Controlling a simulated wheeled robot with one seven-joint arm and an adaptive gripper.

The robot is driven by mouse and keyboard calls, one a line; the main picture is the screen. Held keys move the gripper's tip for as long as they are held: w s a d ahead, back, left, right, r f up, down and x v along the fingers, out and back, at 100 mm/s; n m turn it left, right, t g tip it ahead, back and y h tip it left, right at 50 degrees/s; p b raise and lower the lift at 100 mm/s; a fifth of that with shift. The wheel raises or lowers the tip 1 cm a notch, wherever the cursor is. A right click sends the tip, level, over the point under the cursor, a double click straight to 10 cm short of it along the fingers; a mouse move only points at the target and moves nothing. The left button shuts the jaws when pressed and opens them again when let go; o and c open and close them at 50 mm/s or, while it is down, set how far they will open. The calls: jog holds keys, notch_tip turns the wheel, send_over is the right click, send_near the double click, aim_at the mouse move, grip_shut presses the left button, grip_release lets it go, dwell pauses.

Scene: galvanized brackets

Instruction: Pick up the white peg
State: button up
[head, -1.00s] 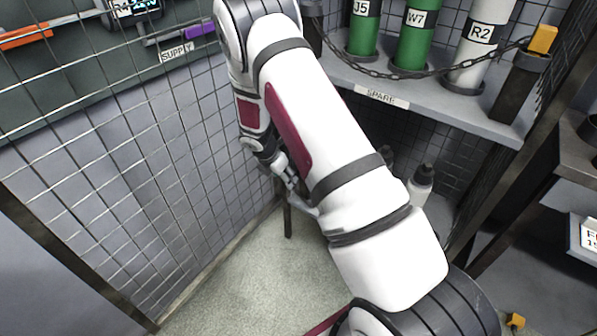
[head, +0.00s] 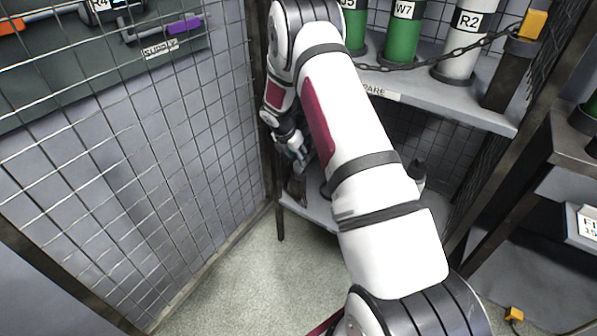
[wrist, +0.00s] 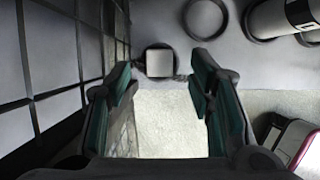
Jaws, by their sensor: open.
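A white cylinder labelled R2 (head: 463,45) stands upright at the right of the upper shelf. Another pale cylinder (wrist: 275,27) with a label shows at the upper right of the wrist view, on the grey shelf; I cannot tell which of these is the white peg. My gripper (head: 295,152) is over the left corner of the lower shelf. In the wrist view my gripper (wrist: 162,88) is open and empty, its green-padded fingers apart. A pale square post cap (wrist: 160,62) shows between the fingertips. My arm hides much of the lower shelf.
The wire mesh wall (head: 190,140) is close on the left. The upper shelf (head: 440,100) holds green cylinders (head: 402,35) behind a chain (head: 430,62). The floor (head: 260,270) in front is clear.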

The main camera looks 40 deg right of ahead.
aim_at(298, 163)
jog(key=b+x, duration=0.1)
jog(key=x, duration=0.4)
jog(key=shift+s+a, duration=0.1)
jog(key=shift+a, duration=0.1)
grip_shut()
jog(key=shift+r, duration=0.1)
